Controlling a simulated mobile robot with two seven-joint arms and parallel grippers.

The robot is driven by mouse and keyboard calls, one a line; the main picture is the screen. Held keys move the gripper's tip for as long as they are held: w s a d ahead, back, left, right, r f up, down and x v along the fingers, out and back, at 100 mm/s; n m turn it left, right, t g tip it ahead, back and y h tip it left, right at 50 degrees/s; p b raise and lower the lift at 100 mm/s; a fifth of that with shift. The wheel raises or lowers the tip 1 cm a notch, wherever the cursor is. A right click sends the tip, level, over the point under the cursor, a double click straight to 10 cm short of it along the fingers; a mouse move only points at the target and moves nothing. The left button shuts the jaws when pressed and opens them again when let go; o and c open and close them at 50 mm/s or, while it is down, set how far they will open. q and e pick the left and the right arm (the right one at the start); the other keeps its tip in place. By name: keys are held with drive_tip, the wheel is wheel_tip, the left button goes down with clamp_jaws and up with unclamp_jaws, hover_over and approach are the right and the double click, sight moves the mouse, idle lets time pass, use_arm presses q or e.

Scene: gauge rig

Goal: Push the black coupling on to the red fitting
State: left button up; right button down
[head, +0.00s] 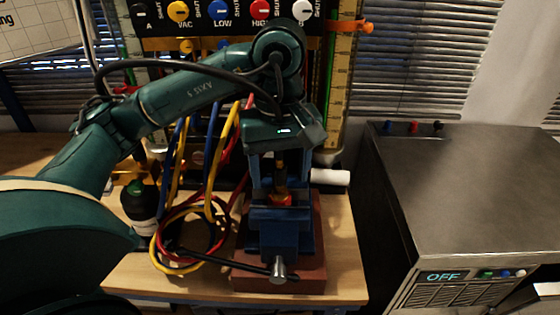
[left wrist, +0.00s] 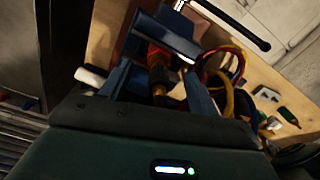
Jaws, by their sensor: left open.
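The red fitting (head: 281,200) stands upright in the jaws of a blue vise (head: 279,236). In the left wrist view the red fitting (left wrist: 157,56) shows beside the vise jaw. A dark piece with a brass-coloured part, which looks like the black coupling (head: 280,174), is in line above the fitting; it also shows in the left wrist view (left wrist: 158,78). I cannot tell how far it sits on the fitting. My left gripper (head: 281,188) points down over the vise, open, with one blue finger on each side of the coupling. My right gripper is not in view.
Coiled red, yellow and blue hoses (head: 158,262) lie left of the vise on the wooden bench (head: 345,270). A gauge panel (head: 235,30) with knobs stands behind. A steel cabinet (head: 470,190) is at the right. The vise handle (head: 279,268) sticks out in front.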

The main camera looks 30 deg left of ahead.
use_arm(q)
drive_tip(key=shift+r, duration=0.55)
wheel_tip(320, 180, up, 12)
drive_tip(key=p, duration=0.3)
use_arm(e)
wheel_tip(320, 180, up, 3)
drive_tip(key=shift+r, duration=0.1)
